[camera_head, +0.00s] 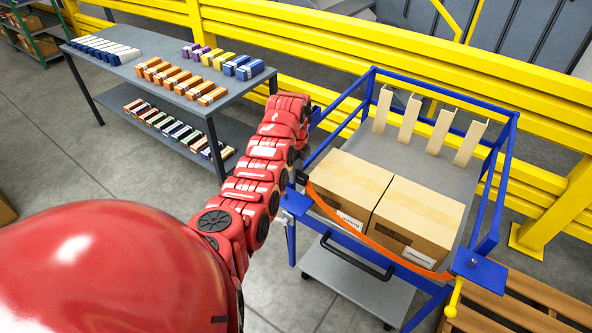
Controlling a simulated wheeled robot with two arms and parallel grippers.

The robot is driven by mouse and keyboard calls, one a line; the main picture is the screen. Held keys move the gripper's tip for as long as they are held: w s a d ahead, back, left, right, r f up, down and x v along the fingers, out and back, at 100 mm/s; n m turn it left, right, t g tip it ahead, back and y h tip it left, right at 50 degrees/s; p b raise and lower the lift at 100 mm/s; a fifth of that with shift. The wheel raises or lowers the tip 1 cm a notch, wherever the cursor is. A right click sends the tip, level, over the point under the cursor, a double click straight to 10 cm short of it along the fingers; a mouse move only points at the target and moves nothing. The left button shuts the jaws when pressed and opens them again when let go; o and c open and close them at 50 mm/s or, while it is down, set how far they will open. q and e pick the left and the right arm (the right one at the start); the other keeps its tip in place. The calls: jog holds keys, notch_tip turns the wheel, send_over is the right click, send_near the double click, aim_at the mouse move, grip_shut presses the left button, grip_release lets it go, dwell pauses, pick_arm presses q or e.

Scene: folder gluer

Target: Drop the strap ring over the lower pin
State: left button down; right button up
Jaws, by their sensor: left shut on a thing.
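The orange strap (365,235) hangs in a slack curve across the front of the blue-framed cart, in front of two cardboard boxes. My left arm reaches in from the left, and my left gripper (303,177) is a small dark shape at the strap's left end, shut on it. The ring itself is too small and covered to make out. A blue bracket plate (295,204) sits just below the gripper on the cart's left front corner. The strap's right end meets another blue plate (479,268). I cannot clearly tell the lower pin. My right gripper is not in view.
The cart holds the boxes (420,217) and upright tan dividers (408,117); a black handle (357,258) crosses its front. A grey table (120,75) with small cartons stands left. A yellow barrier (350,55) runs behind. A wooden pallet (515,310) lies at lower right.

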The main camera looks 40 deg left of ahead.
pick_arm(q)
jog(key=b, duration=0.3)
send_over(296, 203)
jog(key=shift+f, duration=3.65)
jog(key=shift+s+f+b, duration=0.1)
jog(key=shift+b, duration=0.2)
jog(key=shift+f+b, duration=1.45)
jog(key=shift+f, duration=0.8)
jog(key=c, duration=0.5)
grip_release()
jog(key=shift+r, duration=0.2)
jog(key=shift+r, duration=0.35)
notch_tip(296, 203, up, 16)
jog(key=shift+r+b, duration=0.15)
jog(key=shift+b, duration=1.1)
